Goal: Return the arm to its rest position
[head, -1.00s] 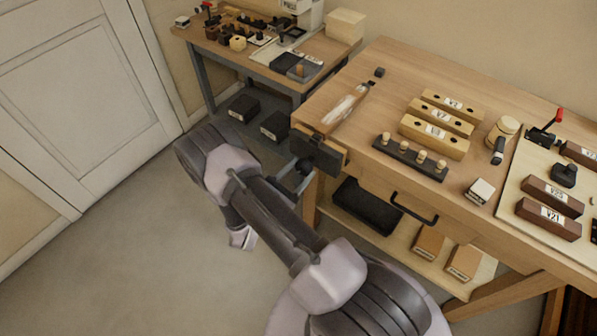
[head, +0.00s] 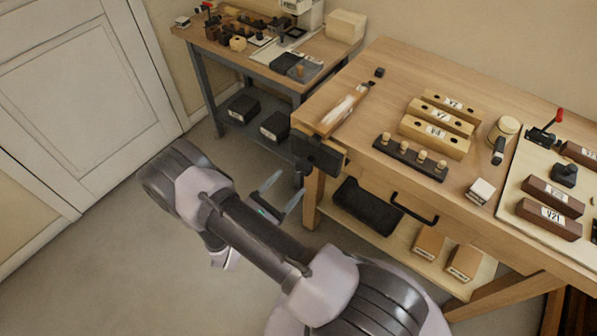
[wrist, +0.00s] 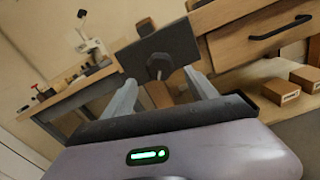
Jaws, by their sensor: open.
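My gripper (head: 279,194) is open and empty, over the floor to the left of the large workbench (head: 400,80). Part of it is hidden behind my arm in the head view. In the wrist view its two fingers (wrist: 160,98) are spread apart with nothing held between them. Beyond the fingers is the dark vise (wrist: 161,52) on the workbench's end. The vise also shows in the head view (head: 318,156), apart from the gripper.
A smaller bench (head: 225,57) with tools stands at the back left. Dark bins (head: 242,109) sit below it. The workbench has a drawer with a black handle (head: 414,208) and a low shelf with boxes (head: 428,243). Open floor (head: 110,270) lies to the left.

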